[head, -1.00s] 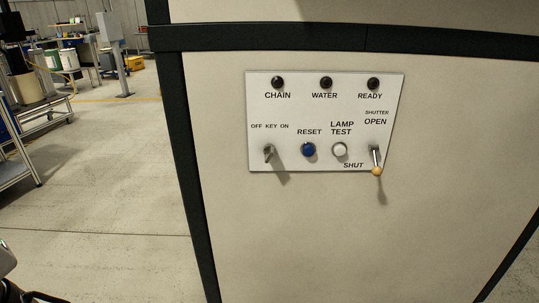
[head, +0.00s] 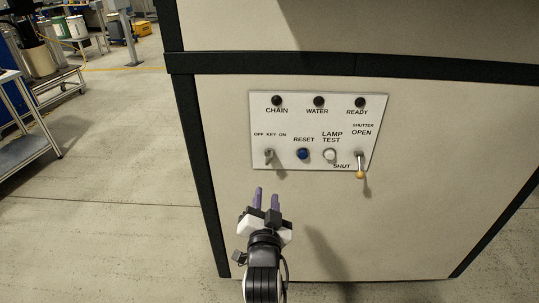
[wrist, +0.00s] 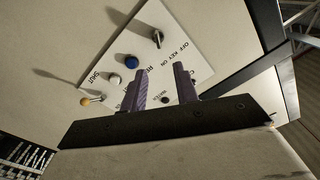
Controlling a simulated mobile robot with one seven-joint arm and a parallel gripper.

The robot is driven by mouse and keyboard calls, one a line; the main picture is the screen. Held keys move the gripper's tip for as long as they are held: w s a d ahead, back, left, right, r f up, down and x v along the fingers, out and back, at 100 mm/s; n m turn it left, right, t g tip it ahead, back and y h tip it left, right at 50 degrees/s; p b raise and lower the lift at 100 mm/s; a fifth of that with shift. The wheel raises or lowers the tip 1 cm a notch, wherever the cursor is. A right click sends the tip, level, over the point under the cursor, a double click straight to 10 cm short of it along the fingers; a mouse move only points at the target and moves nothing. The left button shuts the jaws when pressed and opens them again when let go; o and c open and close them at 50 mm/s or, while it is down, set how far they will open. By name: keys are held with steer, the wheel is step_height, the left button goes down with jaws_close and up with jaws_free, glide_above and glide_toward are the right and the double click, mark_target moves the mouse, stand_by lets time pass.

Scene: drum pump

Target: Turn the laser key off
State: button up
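The key switch (head: 269,155) sits at the lower left of a white control panel (head: 318,88), under the label "OFF KEY ON". In the wrist view the key (wrist: 157,38) is a small metal piece near the top. Its exact setting is hard to read. My gripper (head: 266,200) is below the panel in the head view, with two purple fingers pointing up toward the key. The fingers also show in the wrist view (wrist: 161,85) with a clear gap between them and nothing held. The gripper is apart from the key.
Right of the key are a blue RESET button (head: 303,154), a white LAMP TEST button (head: 330,155) and a shutter lever (head: 360,166) with a yellow tip pointing down. Three dark lamps line the panel's top. Open floor (head: 110,210) lies left of the cabinet.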

mark_target(269, 162)
steer(key=w+b, duration=0.1)
steer(key=w, duration=0.3)
steer(key=w+b, duration=0.2)
steer(key=w, duration=0.2)
steer(key=w+b, duration=0.2)
steer(key=w, duration=0.3)
steer(key=shift+d+f, duration=0.1)
steer(key=shift+d, duration=0.2)
steer(key=shift+w+f, duration=0.1)
steer(key=shift+w, duration=0.35)
jaws_close()
